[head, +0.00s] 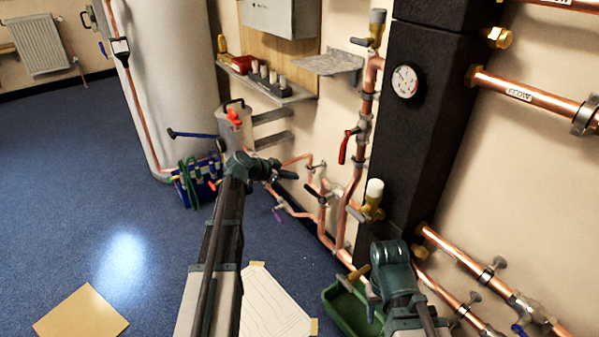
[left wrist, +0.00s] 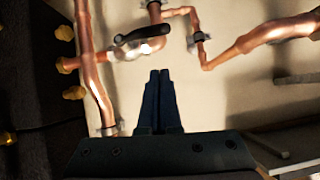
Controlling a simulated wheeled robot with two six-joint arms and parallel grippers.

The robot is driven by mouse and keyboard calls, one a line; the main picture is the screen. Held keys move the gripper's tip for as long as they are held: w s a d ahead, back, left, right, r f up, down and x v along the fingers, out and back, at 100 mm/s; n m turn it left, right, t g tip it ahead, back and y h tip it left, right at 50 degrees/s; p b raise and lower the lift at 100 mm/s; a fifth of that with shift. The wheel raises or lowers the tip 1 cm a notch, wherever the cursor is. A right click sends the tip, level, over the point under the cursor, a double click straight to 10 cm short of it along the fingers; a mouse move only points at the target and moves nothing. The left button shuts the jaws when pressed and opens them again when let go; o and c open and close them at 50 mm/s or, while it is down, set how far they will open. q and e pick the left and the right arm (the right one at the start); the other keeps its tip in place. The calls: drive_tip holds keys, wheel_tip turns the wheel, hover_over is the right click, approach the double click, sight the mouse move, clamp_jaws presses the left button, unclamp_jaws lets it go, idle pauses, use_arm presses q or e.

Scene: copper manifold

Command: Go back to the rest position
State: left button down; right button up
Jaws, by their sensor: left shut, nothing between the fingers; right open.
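My left gripper (head: 284,173) is in front of the copper pipework by the wall. In the left wrist view its fingers (left wrist: 160,76) are together with nothing between them. They point towards the wall, below a black-handled valve (left wrist: 142,40); I cannot tell how close they are to the pipes. My right gripper (head: 370,290) is low at the right, over a green tray (head: 349,312). It is open, but its fingers are small and partly hidden in the head view.
Copper pipes (head: 368,100) with valves run up beside a black column (head: 433,90) carrying a gauge (head: 404,81). A grey shelf (head: 290,95), a metal canister (head: 236,128) and a blue tool bag (head: 197,183) are behind the left arm. The blue floor (head: 60,190) at the left is mostly clear.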

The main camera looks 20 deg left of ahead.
use_arm(q)
drive_tip(key=p+v, duration=0.1)
drive_tip(key=v, duration=0.3)
drive_tip(key=shift+s+a, duration=0.1)
drive_tip(key=shift+a, duration=0.15)
use_arm(e)
wheel_tip(320, 180, up, 2)
drive_tip(key=shift+r, duration=0.2)
